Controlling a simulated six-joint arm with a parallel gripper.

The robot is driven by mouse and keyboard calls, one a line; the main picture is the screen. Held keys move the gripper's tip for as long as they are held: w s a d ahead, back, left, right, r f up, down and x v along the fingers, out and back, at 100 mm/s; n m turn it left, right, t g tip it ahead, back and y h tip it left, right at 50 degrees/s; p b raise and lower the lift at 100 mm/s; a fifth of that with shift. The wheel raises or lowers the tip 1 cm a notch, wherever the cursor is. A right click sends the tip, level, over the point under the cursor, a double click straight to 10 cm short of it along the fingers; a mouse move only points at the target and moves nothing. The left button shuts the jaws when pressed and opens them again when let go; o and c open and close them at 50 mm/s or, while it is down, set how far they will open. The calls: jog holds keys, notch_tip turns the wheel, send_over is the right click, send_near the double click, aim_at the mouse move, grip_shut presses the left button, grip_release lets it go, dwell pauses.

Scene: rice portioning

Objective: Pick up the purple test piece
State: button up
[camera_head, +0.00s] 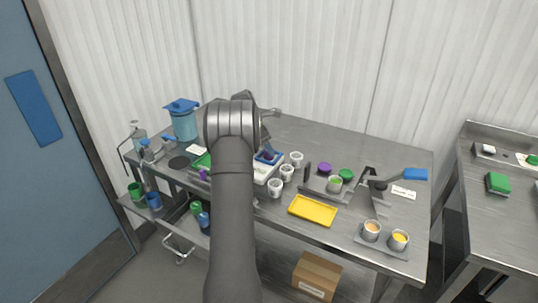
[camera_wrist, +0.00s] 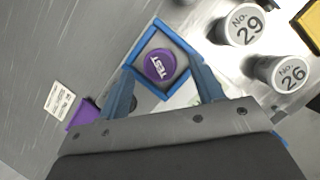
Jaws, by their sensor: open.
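The purple test piece (camera_wrist: 160,65) is a round disc with "TEST" in white on top. It lies in a square blue-rimmed tray (camera_wrist: 146,38) in the wrist view. In the head view the blue tray (camera_head: 279,155) sits on a white device (camera_head: 262,178), and my arm partly hides this spot. My gripper (camera_wrist: 164,78) is open, with its blue fingers on the left and right of the piece near the tray's lower sides. No grip on the piece shows. I cannot tell the height of the fingertips above it.
White cups marked 29 (camera_wrist: 243,27) and 26 (camera_wrist: 280,73) stand right of the tray. A yellow tray (camera_head: 312,210) lies farther right. A purple block (camera_wrist: 84,113) is left of my gripper. A blue-lidded container (camera_head: 183,122) stands at the back left.

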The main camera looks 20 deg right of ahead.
jog(key=shift+x, duration=1.05)
jog(key=c, duration=1.2)
jog(key=shift+o, duration=0.2)
jog(key=shift+r, duration=0.15)
